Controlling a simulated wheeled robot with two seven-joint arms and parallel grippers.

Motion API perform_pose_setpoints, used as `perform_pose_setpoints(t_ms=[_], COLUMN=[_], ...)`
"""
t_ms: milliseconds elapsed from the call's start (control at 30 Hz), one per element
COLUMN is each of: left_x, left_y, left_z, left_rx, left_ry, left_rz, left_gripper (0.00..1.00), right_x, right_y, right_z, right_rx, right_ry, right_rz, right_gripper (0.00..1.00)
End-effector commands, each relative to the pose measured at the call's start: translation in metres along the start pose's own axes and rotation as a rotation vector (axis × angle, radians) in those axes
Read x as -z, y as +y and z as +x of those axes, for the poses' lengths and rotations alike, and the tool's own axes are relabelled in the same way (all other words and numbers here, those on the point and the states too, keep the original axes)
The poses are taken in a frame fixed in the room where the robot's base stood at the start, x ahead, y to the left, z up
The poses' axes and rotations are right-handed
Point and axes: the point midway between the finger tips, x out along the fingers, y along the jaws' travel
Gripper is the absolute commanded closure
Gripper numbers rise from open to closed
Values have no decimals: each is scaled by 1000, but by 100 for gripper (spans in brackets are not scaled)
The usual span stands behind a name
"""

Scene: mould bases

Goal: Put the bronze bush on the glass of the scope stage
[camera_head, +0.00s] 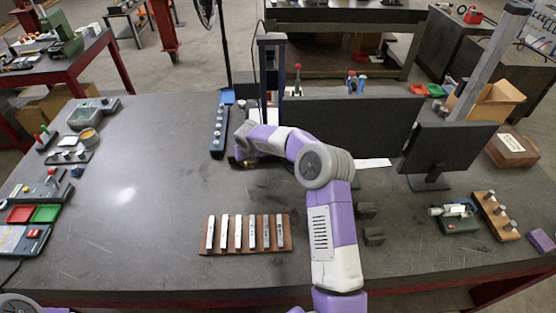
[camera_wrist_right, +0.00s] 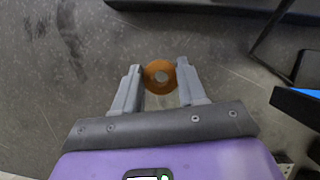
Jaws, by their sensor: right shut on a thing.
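In the right wrist view, the bronze bush (camera_wrist_right: 151,85) is an orange-brown ring with a round hole. It sits between the fingertips of my right gripper (camera_wrist_right: 159,76), which is shut on it. Grey bench top shows around it; its height above the bench is hard to tell. In the head view, my right gripper (camera_head: 239,162) is low over the middle of the bench, and the bush is too small to make out. A dark upright stand (camera_head: 271,62) rises behind my arm; I cannot tell whether it belongs to the scope. The stage glass is not clearly visible. My left gripper is out of view.
A dark block with a row of knobs (camera_head: 219,131) stands just behind my right gripper. A wooden rack (camera_head: 245,249) of pale bars lies in front. Dark monitors (camera_head: 447,149) stand to the right. The left-centre bench (camera_head: 140,180) is clear.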

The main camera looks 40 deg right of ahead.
Motion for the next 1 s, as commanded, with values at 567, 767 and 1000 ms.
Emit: perform_pose_setpoints(t_ms=[567,767,1000], left_x=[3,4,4], left_y=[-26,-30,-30], left_z=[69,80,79], left_rx=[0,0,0], left_ry=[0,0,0], left_rz=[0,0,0], left_gripper=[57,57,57], right_x=[114,141,135], right_y=[11,4,-5], right_z=[-1,-2,2], right_rx=[95,125,138], right_ry=[-6,-6,-5], right_rz=[229,302,335], right_gripper=[96,96,96])
